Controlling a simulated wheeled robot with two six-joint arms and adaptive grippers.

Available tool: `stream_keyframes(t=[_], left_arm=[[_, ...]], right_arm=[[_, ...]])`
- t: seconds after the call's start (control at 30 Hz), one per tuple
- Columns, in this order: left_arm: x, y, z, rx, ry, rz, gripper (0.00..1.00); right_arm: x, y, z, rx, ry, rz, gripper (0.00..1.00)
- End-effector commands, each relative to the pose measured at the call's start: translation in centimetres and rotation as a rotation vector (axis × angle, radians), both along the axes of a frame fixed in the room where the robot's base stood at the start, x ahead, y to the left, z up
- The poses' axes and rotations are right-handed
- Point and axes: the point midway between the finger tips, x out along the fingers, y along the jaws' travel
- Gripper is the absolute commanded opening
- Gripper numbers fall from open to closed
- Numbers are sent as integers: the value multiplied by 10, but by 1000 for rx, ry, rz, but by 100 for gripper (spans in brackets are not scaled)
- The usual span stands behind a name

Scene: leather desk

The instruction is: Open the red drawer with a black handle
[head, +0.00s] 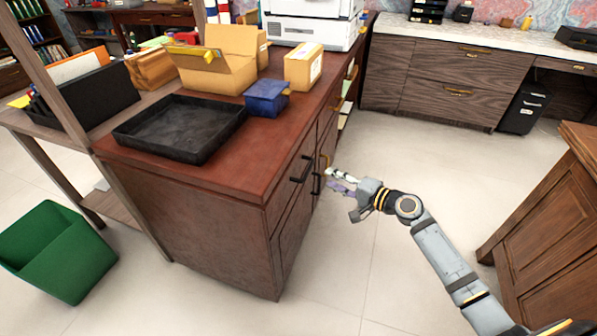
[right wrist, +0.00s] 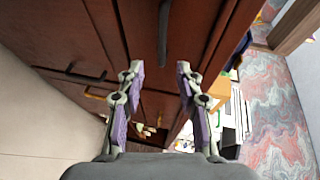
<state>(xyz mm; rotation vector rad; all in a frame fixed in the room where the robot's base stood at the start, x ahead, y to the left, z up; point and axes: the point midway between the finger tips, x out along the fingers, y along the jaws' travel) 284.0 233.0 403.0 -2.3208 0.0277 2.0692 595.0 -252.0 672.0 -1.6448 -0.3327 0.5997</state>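The reddish-brown wooden cabinet (head: 190,215) has black bar handles on its right-hand front. The upper black handle (head: 300,168) is on the drawer front just under the top; a second black handle (head: 316,184) sits lower beside it. The drawer looks shut. My right gripper (head: 331,179) is just right of the cabinet front, apart from the upper handle. In the right wrist view my open fingers (right wrist: 161,74) face the reddish front (right wrist: 185,30), with one black handle (right wrist: 163,34) ahead of the gap between them. My left gripper is not in view.
A black tray (head: 180,128), a blue box (head: 266,98) and cardboard boxes (head: 215,62) stand on the cabinet top. A wooden cabinet (head: 550,220) stands at the right. The floor (head: 400,150) around my right arm is clear. A green bin (head: 60,250) is at the left.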

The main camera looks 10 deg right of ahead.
Motion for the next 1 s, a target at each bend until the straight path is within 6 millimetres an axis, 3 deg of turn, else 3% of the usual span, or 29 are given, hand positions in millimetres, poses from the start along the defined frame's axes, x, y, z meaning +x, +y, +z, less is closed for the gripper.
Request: stream_keyframes(t=[0.17,0.6,1.0], left_arm=[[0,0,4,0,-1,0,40],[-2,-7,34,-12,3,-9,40],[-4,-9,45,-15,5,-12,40]], right_arm=[[6,3,2,4,-3,-2,36],[75,48,-17,3,-1,-2,36],[86,56,-19,-2,0,-2,36]])
